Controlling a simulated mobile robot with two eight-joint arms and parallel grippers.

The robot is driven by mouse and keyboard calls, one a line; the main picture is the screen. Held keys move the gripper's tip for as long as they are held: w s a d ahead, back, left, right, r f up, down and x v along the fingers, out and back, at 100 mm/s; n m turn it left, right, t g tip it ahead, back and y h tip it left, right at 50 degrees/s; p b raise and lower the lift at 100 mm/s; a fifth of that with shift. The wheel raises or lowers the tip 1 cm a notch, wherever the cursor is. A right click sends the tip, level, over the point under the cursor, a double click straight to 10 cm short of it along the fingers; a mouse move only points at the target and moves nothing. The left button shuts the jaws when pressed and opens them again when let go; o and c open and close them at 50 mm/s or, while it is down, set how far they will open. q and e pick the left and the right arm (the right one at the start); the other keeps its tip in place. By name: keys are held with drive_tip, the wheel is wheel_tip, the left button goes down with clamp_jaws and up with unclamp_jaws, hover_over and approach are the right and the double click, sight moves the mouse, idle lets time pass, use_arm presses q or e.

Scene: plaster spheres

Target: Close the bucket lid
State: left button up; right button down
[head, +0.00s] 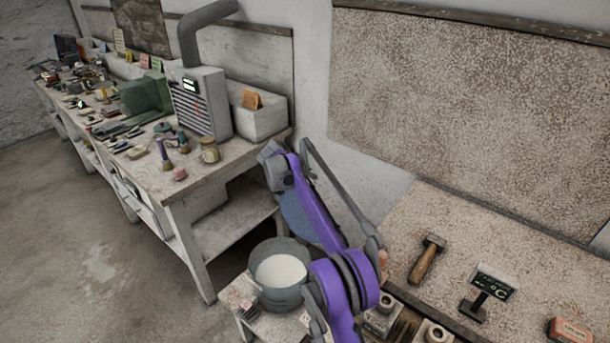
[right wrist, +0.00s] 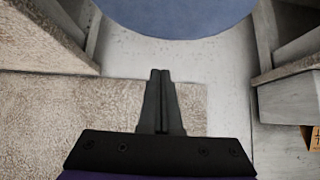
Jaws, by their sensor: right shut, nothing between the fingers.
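The bucket (head: 266,299) is grey, open at the top and holds white material; it stands on a small low table. Its round blue-grey lid (head: 298,222) stands raised behind it, partly hidden by my purple right arm. The lid's edge also shows at the top of the right wrist view (right wrist: 180,18). My right gripper (right wrist: 161,75) is shut and empty, with a gap in the picture between its fingertips and the lid. In the head view the right hand end (head: 273,165) is up behind the lid, its fingers hard to make out. My left gripper is not in view.
A long cluttered workbench (head: 160,180) runs along the left, with a grey machine (head: 203,103) and a jar (head: 210,150) near its corner. Floor at left is clear.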

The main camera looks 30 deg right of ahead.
drive_tip(key=f, duration=0.2)
drive_tip(key=d+f, duration=0.1)
drive_tip(key=f, duration=0.3)
drive_tip(key=shift+w+d+f, duration=0.15)
drive_tip(key=shift+w+d, duration=0.2)
drive_tip(key=shift+w, duration=0.05)
drive_tip(key=shift+a, duration=0.15)
